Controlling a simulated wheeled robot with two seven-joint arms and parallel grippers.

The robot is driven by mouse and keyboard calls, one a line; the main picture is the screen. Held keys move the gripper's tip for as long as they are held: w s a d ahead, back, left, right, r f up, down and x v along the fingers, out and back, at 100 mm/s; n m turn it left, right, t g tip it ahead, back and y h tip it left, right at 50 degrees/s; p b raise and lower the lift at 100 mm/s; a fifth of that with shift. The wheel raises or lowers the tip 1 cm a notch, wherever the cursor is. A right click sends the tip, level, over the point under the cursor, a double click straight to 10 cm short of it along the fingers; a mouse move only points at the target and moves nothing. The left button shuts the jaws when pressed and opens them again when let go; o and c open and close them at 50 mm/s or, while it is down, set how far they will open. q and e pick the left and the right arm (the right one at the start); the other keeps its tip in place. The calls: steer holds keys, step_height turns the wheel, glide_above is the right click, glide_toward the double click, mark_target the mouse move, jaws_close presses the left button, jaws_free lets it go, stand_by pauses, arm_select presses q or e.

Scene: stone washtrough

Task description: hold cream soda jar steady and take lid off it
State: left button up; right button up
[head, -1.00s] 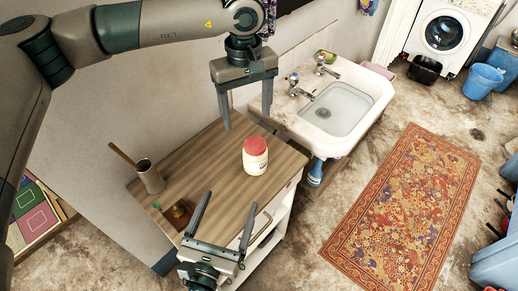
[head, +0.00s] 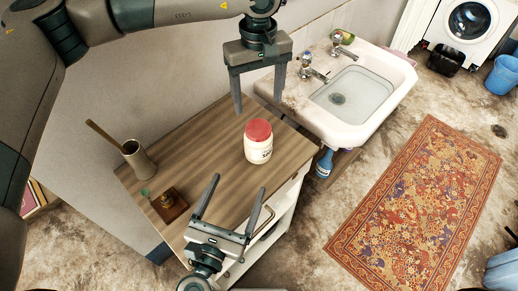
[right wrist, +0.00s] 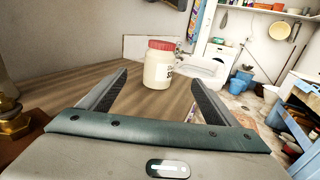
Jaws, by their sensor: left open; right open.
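The cream soda jar (head: 258,149) is a cream-coloured jar standing upright on the wooden cabinet top. Its red lid (head: 258,130) sits on top of it. In the right wrist view the jar (right wrist: 157,72) stands ahead, beyond the fingertips, with the red lid (right wrist: 161,45) on it. My left gripper (head: 257,103) is open and empty, pointing down above and behind the jar in the head view. My right gripper (head: 239,182) is open and empty, at the cabinet's front edge, its fingers pointing toward the jar. Neither gripper touches the jar.
A brown cup with a wooden stick (head: 138,160) and a small brass item on a dark block (head: 169,204) stand on the cabinet top's left (head: 200,150). A white sink with taps (head: 350,97) adjoins on the right. A patterned rug (head: 415,195) lies on the floor.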

mark_target(258, 141)
arm_select(q)
steer(key=shift+f+b, duration=0.45)
steer(key=shift+f, duration=0.25)
arm_select(e)
steer(key=shift+f, duration=0.7)
arm_select(q)
steer(key=shift+s, duration=0.1)
steer(key=shift+r, duration=0.1)
arm_select(e)
steer(key=shift+s+r, duration=0.1)
steer(key=x, duration=1.7)
steer(key=shift+w+d, duration=0.1)
steer(key=shift+w, duration=0.1)
jaws_close()
arm_select(q)
steer(key=m, duration=1.3)
steer(key=shift+m, duration=0.3)
